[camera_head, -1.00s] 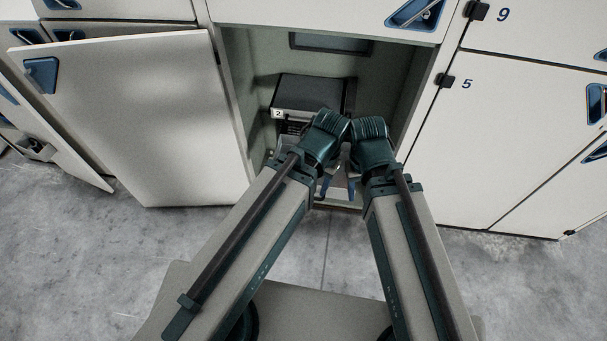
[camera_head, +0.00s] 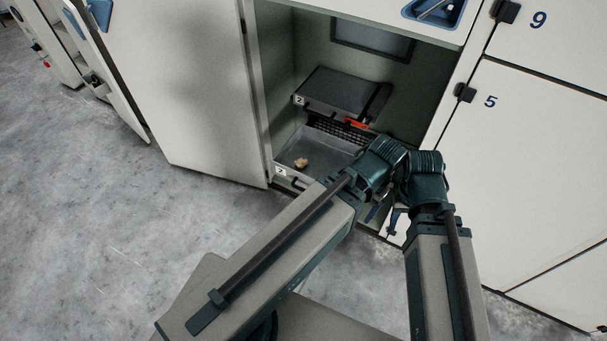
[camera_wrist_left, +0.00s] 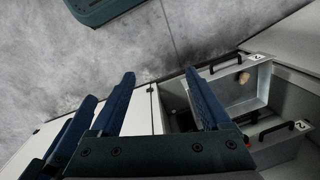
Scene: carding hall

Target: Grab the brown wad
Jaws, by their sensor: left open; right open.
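The brown wad (camera_head: 301,163) is a small light-brown lump in an open grey drawer (camera_head: 322,153) low inside the open cabinet. It also shows in the left wrist view (camera_wrist_left: 245,78), inside the same drawer near its front. My left gripper (camera_wrist_left: 160,76) has its blue fingers spread and empty, beside the drawer and apart from the wad. In the head view its fingers are mostly hidden by its wrist. My right gripper (camera_head: 394,219) is open, to the right of the drawer, with nothing seen in it.
A dark-topped box marked 2 (camera_head: 340,91) sits above and behind the drawer. A red item (camera_head: 356,124) lies near a black grille. The open white cabinet door (camera_head: 190,85) stands at the left, and closed doors (camera_head: 530,190) are at the right. The grey floor in front is clear.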

